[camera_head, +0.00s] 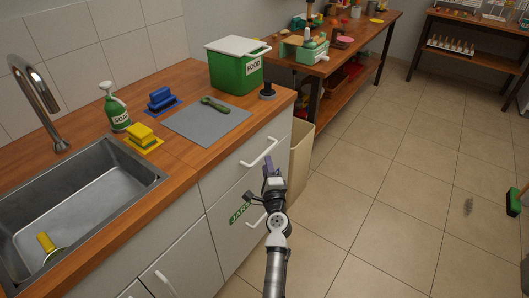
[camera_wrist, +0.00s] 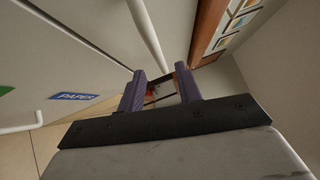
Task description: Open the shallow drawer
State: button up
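The shallow drawer (camera_head: 235,168) is the top white front in the counter's right-hand section. It looks shut in the head view. Its white bar handle (camera_head: 258,154) slants across the front. The white bar handle (camera_wrist: 149,35) comes down from the top towards the gap between the fingertips. I cannot tell whether it lies inside the gap or touches a finger.
Below is a front labelled JARS (camera_head: 241,210) with a handle (camera_head: 257,221). A beige bin (camera_head: 300,160) stands beside the cabinet's right end. The green FOOD box (camera_head: 235,72) and grey mat (camera_head: 207,121) are on the counter.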

aim_at(265, 152)
jog(key=shift+w+a+r, duration=0.15)
jog(key=shift+w, duration=0.9)
jog(key=shift+w+a+r, duration=0.1)
jog(key=shift+w+r, duration=0.05)
jog(key=shift+w, duration=0.85)
jog(key=shift+w+a+r, duration=0.15)
jog(key=shift+w, duration=0.9)
jog(key=shift+c, duration=0.4)
grip_shut()
